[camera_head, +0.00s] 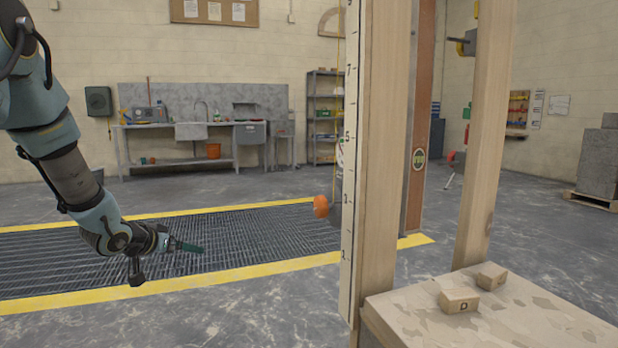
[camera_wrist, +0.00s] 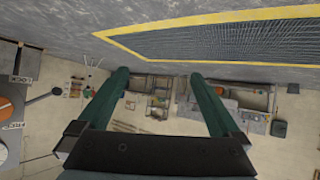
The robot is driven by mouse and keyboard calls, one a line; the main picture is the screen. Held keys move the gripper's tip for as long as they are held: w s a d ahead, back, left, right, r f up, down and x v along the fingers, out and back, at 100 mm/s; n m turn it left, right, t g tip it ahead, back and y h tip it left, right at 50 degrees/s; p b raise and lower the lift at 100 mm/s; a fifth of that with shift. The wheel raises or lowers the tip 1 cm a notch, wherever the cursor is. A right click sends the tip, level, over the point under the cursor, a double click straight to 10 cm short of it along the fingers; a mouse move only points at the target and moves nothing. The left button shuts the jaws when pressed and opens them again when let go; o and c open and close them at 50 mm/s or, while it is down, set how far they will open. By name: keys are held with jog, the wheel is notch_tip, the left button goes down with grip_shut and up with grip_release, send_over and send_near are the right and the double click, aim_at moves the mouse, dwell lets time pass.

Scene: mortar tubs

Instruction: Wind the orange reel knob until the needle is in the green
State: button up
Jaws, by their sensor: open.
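The orange knob (camera_head: 321,206) sticks out to the left of the wooden post in the head view, beside the numbered scale strip (camera_head: 349,200). A needle and a green zone cannot be made out; the reel behind the knob is mostly seen edge-on or hidden by the post. My gripper (camera_head: 188,247) is left of the knob and lower, over the floor grating, with a wide gap between them. In the wrist view its two teal fingers (camera_wrist: 158,80) stand apart with nothing between them. An orange round shape (camera_wrist: 4,107) shows at that view's left edge; I cannot tell whether it is the knob.
Wooden posts (camera_head: 380,150) rise beside a pale block-topped stand (camera_head: 480,320) carrying small wooden blocks (camera_head: 459,300). A yellow-edged floor grating (camera_head: 250,235) lies under my arm. A sink bench (camera_head: 190,130) and shelf rack (camera_head: 323,115) stand far back. Space between gripper and knob looks clear.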

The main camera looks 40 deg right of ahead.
jog(key=s+d+r+m+g+h+p, duration=0.2)
jog(key=s+d+r+g+h, duration=0.1)
jog(key=d, duration=0.3)
jog(key=s+d+r+m+g+h+p, duration=0.2)
jog(key=s+d+r, duration=0.1)
jog(key=d, duration=0.4)
jog(key=m+g+h+p, duration=0.3)
jog(key=m+g+p, duration=0.1)
jog(key=g, duration=0.4)
send_near(317, 208)
jog(key=shift+y, duration=0.3)
jog(key=x, duration=0.9)
jog(key=shift+d+r, duration=0.25)
jog(key=c, duration=1.3)
jog(key=shift+m+b, duration=0.3)
